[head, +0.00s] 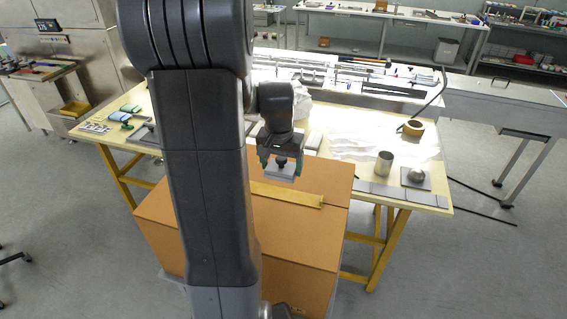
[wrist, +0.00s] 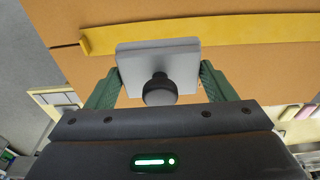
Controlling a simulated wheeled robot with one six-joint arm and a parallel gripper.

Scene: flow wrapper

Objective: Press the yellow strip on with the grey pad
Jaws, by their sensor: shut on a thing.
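The yellow strip (head: 287,194) lies along the top of the orange-brown box (head: 325,215) in the head view; my arm hides its left end. It also runs across the top of the wrist view (wrist: 240,30), one end free at the left. My gripper (wrist: 158,85) is shut on the black knob of the grey pad (wrist: 150,55). In the head view the grey pad (head: 281,170) hangs below my gripper (head: 281,157), by the strip's far side. I cannot tell whether pad and strip touch.
A table (head: 440,165) stands behind the box, with a metal cup (head: 384,163), a tape roll (head: 413,127) and flat grey plates (head: 385,191) on its right. A dark curved rod (head: 432,97) rises at the right. Small green and blue items (head: 128,111) lie at the left.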

